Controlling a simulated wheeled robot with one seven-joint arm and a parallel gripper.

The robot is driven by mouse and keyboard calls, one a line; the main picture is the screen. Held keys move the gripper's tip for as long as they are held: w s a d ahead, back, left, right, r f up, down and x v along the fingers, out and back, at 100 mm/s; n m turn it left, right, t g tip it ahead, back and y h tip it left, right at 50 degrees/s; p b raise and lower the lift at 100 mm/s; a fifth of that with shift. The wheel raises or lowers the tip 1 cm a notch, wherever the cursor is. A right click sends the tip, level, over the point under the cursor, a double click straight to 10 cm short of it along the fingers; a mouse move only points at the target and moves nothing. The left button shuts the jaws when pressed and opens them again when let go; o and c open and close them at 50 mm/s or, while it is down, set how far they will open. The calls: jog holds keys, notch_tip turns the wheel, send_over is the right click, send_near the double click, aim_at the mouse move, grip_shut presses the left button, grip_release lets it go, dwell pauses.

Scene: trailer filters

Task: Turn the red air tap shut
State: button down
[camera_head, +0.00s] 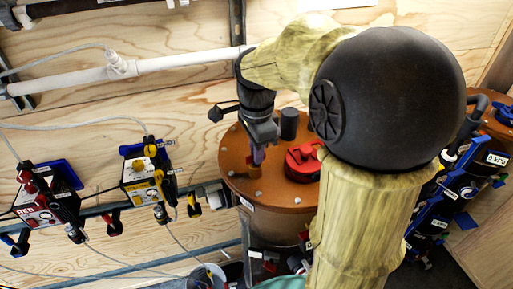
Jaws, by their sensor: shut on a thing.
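My gripper (258,158) points down over the left part of the brown lid of a drum (245,185). Its fingers are shut on a small purplish upright piece (258,155), mostly hidden by the fingers; I cannot tell what it is. A red control box (38,215), its label seeming to read RED, is at the far left by the wooden wall. A red tap-like fitting (30,180) stands on its top, well away from my gripper; its turn position is too small to tell. A red cap (303,163) sits on the drum lid, right of my gripper.
A yellow control box (148,180) is between the red box and the drum. A white pipe (150,65) runs along the wall above. Thin hoses hang around both boxes. Blue and black equipment (445,205) stands at the right. My arm hides the drum's right part.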

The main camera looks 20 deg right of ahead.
jog(key=shift+r, duration=0.1)
dwell(0.4)
jog(key=c, duration=1.5)
grip_release()
notch_tip(320, 180, up, 17)
jog(key=shift+r+b, duration=0.15)
jog(key=shift+b, duration=0.2)
